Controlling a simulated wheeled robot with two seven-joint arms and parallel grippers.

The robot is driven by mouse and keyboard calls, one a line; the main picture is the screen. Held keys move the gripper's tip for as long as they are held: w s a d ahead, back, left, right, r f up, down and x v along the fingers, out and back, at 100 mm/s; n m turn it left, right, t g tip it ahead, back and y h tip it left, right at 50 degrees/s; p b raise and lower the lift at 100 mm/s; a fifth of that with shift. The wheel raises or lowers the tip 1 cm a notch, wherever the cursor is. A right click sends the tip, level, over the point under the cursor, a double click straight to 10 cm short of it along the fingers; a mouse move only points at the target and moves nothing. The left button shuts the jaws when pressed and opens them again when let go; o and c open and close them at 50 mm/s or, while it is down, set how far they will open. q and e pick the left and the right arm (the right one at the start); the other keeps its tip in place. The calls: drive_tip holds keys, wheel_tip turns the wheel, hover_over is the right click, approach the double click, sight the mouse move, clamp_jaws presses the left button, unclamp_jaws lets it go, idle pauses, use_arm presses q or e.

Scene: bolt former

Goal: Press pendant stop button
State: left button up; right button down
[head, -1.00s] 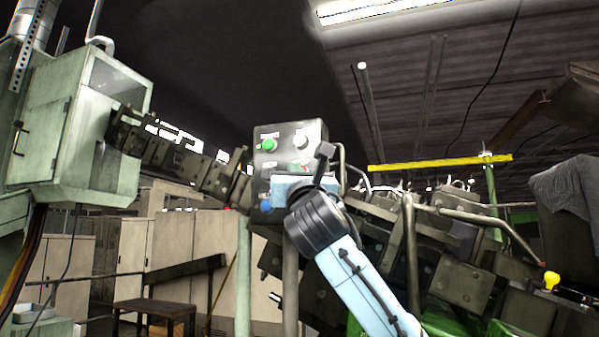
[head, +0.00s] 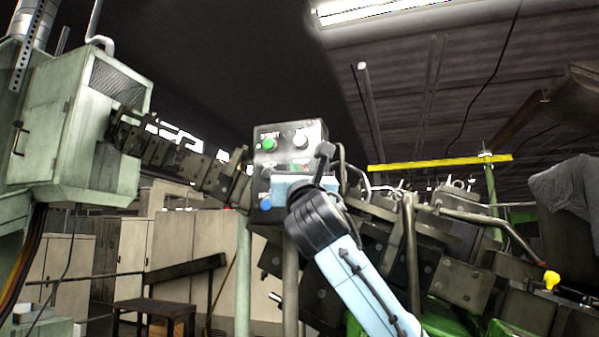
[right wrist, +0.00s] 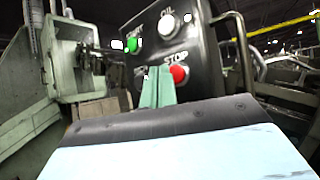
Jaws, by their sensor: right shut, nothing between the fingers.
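The pendant (head: 291,132) is a dark box on a post with coloured buttons. In the head view its green start button (head: 268,145), a white button (head: 300,142) and a blue button (head: 265,204) show. The red stop button (right wrist: 179,74), under the word STOP, shows clearly in the right wrist view; in the head view my gripper covers most of that area. My right gripper (right wrist: 158,85) is shut and empty, its pale green fingers pointing at the panel just left of the red button. I cannot tell whether the tips touch the panel. My left gripper is out of view.
A bent metal handle (right wrist: 243,50) runs along the pendant's right side, close to my right gripper. A pale green cabinet (head: 75,125) stands at the left. Dark machine rails and links (head: 462,280) fill the right side behind my arm.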

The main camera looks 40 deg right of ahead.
drive_tip(key=shift+d, duration=0.1)
idle(0.6)
drive_tip(key=shift+w+d+p, duration=0.2)
drive_tip(key=shift+d+p, duration=0.1)
drive_tip(key=shift+p, duration=0.1)
drive_tip(key=shift+w+d, duration=0.2)
drive_tip(key=shift+d, duration=0.2)
idle(0.6)
drive_tip(key=shift+a+p, duration=0.1)
drive_tip(key=shift+p, duration=0.2)
drive_tip(key=shift+s+a, duration=0.4)
drive_tip(key=shift+a, duration=0.3)
drive_tip(key=a, duration=0.1)
drive_tip(key=s+a, duration=0.1)
drive_tip(key=a, duration=0.1)
drive_tip(key=s+a+p, duration=0.1)
drive_tip(key=shift+s+a, duration=0.15)
drive_tip(key=shift+a, duration=0.05)
idle(0.8)
